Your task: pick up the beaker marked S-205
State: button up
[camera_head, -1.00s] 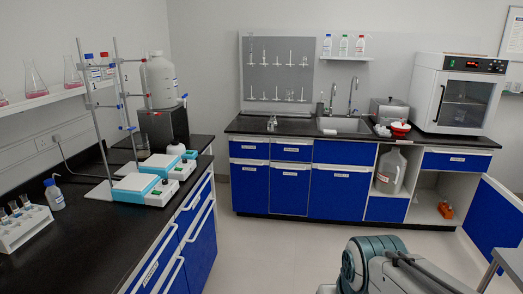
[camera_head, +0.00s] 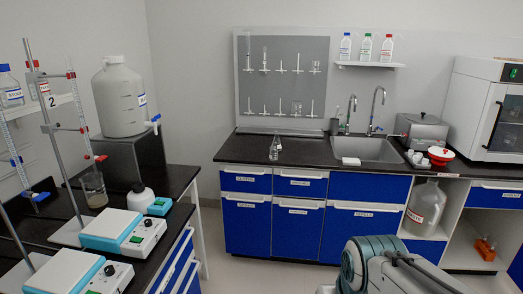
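A glass beaker (camera_head: 93,190) stands on the black left bench, below a burette and in front of the dark block. It looks about part full of brownish liquid. No S-205 marking can be read on it. Another small glass vessel (camera_head: 275,149) stands on the back counter left of the sink, and its label is too small to read. A beaker-like glass (camera_head: 297,108) hangs on the grey peg rack. Part of my arm shows at the bottom right, but my gripper is outside the picture.
Two hotplate stirrers (camera_head: 122,232) and stands line the left bench. A white carboy (camera_head: 120,97) sits on a dark block (camera_head: 110,160). A sink (camera_head: 365,150), red bowl (camera_head: 440,155) and oven (camera_head: 485,105) are along the back counter. A strip of clear floor shows between.

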aim_at(273, 151)
jog(key=i, duration=3)
jog(key=z, duration=0.25)
